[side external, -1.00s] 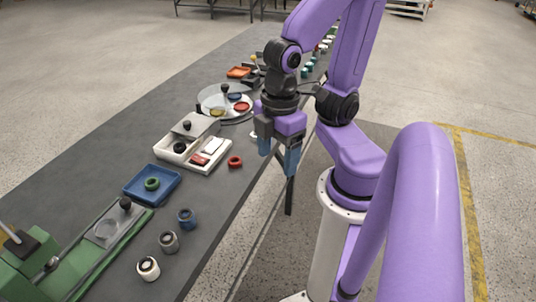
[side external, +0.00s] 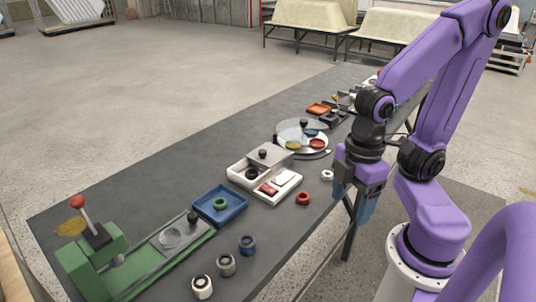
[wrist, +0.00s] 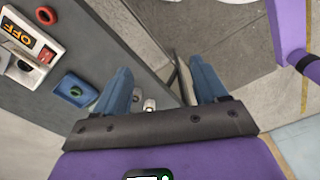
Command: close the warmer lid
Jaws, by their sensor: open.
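The white box (side external: 236,170), which looks like the warmer, sits mid-table in the side view. Its grey lid (side external: 277,156) has a black knob (side external: 262,153) and lies toward the back of the box. The front left compartment is uncovered, with a dark round thing inside. A red piece (side external: 268,188) and a white panel (side external: 284,177) are on its right part. In the wrist view, the panel reads OFF (wrist: 16,38). My gripper (side external: 352,202) is open and empty, pointing down beyond the table's right edge, apart from the box. It also shows in the wrist view (wrist: 162,82).
A red ring (side external: 303,198) and a white ring (side external: 327,175) lie between the box and my gripper. A blue tray (side external: 209,213) holds a green ring. A green lever device (side external: 100,262) stands front left.

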